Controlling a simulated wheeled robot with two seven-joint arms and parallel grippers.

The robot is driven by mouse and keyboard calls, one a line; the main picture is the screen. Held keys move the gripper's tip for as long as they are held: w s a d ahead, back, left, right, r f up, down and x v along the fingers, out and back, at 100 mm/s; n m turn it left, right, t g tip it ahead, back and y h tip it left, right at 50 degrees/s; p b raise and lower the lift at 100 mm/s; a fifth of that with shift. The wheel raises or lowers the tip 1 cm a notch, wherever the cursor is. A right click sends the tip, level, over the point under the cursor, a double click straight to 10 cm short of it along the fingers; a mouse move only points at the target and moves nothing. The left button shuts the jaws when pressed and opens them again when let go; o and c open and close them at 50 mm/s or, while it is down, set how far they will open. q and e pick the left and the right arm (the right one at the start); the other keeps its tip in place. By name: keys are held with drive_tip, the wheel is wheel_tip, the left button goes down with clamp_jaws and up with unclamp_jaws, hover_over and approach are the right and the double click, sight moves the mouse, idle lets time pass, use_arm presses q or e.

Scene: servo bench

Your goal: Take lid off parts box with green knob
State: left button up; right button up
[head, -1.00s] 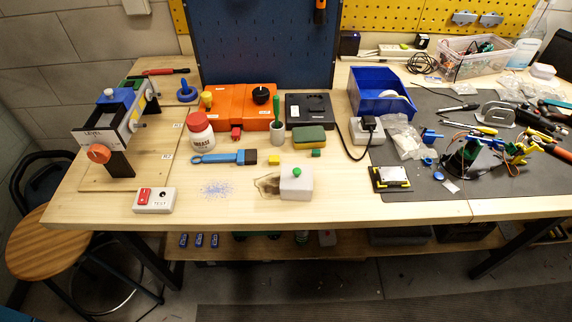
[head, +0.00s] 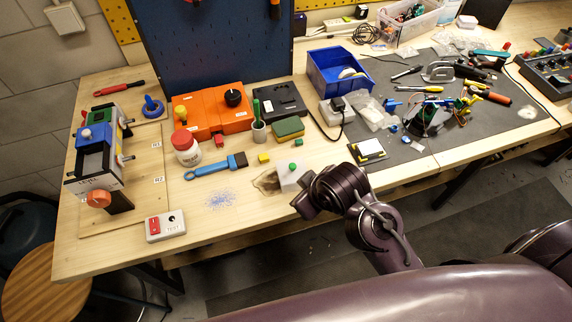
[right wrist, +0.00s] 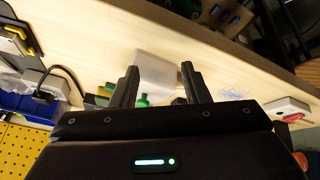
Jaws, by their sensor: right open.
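The parts box (head: 287,179) is a small whitish box on the front part of the bench, with a green knob (head: 292,167) on top of its lid. My right arm comes in from the right, and its gripper (right wrist: 159,67) is close to the box and partly covers its right side in the head view. In the right wrist view the two fingers are apart and empty. The pale box (right wrist: 158,62) shows beyond and between them, with the green knob (right wrist: 142,100) lower down. Contact cannot be told. My left gripper is not in view.
A white switch box (head: 166,226) sits to the left. A black-yellow pad (head: 368,151) lies to the right. Bare wood lies left of the box.

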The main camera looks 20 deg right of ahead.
drive_tip(key=w+a+r+n+t+y, duration=0.2)
drive_tip(key=w+a+r+n, duration=0.2)
drive_tip(key=a+n, duration=0.2)
drive_tip(key=w+a+r+n+t+y, duration=0.2)
drive_tip(key=w+a+r+n, duration=0.25)
drive_tip(key=a+n, duration=0.2)
drive_tip(key=s+a+r+n+g+y, duration=0.1)
drive_tip(key=a+r+n+y, duration=0.25)
drive_tip(key=a+n, duration=0.55)
drive_tip(key=n+g+h, duration=0.7)
drive_tip(key=n+g, duration=0.2)
drive_tip(key=n, duration=2)
hover_over(293, 165)
drive_tip(key=f, duration=0.3)
drive_tip(key=shift+d+f, duration=0.15)
drive_tip(key=shift+d, duration=0.15)
wheel_tip(293, 165, down, 2)
drive_tip(key=shift+d+f+p, duration=0.1)
drive_tip(key=shift+f+p, duration=0.1)
drive_tip(key=shift+p, duration=0.1)
drive_tip(key=shift+f, duration=0.6)
drive_tip(key=shift+a+f+p, duration=0.15)
drive_tip(key=shift+f+p, duration=0.05)
drive_tip(key=shift+f, duration=0.8)
drive_tip(key=shift+a+f+p, duration=0.15)
drive_tip(key=shift+f+p, duration=0.05)
drive_tip(key=shift+f, duration=0.8)
